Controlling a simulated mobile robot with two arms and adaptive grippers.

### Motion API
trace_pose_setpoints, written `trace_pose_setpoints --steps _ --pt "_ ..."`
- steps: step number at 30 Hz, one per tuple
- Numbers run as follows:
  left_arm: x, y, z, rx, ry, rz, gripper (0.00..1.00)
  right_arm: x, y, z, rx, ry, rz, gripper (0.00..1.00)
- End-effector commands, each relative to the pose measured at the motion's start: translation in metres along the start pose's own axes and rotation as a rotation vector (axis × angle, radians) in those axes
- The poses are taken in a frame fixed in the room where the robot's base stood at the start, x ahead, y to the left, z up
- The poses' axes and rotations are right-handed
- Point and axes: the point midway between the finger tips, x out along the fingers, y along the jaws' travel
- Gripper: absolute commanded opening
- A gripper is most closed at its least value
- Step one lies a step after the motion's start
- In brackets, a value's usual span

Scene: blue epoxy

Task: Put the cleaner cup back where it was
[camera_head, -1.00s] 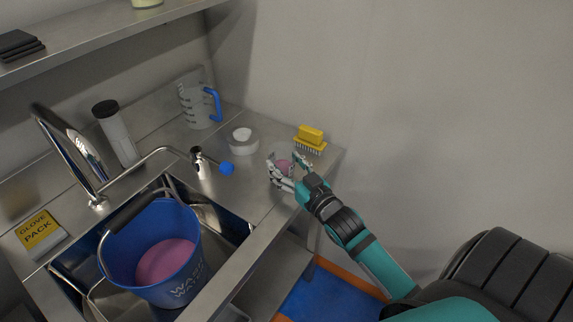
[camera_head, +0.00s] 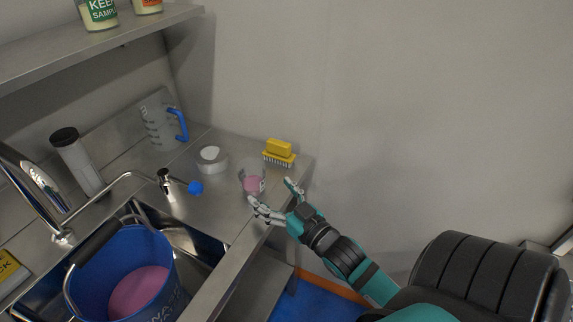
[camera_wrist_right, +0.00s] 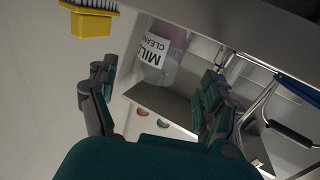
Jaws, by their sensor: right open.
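The cleaner cup (camera_head: 252,180) is a small clear cup with pink content. It stands upright on the steel counter near its right front edge. In the right wrist view the cup (camera_wrist_right: 162,55) shows a white label reading "MIL… CLEAN…" ahead of the fingers. My right gripper (camera_head: 272,194) is open, its fingers apart and empty, just in front of the cup. It also shows in the right wrist view (camera_wrist_right: 155,95), with clear space between the fingers and the cup. My left gripper is not in view.
A yellow brush (camera_head: 279,150) stands behind the cup to the right. A blue bucket (camera_head: 150,258) with pink liquid sits in the sink. The wall bounds the right side.

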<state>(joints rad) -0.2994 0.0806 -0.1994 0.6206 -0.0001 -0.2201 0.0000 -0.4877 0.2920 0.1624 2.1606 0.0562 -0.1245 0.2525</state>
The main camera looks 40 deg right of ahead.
Motion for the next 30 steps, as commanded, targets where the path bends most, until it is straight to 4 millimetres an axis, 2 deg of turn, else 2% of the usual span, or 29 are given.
trace_pose_setpoints --steps 3,10,30 --pt "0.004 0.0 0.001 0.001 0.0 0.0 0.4 -0.025 0.0 0.002 0.0 -0.003 0.0 0.82" --pt "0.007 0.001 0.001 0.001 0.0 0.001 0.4 -0.052 0.0 0.001 0.001 0.0 0.0 0.82" --pt "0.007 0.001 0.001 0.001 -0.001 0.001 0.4 -0.056 0.0 0.0 0.001 0.001 0.0 0.82"
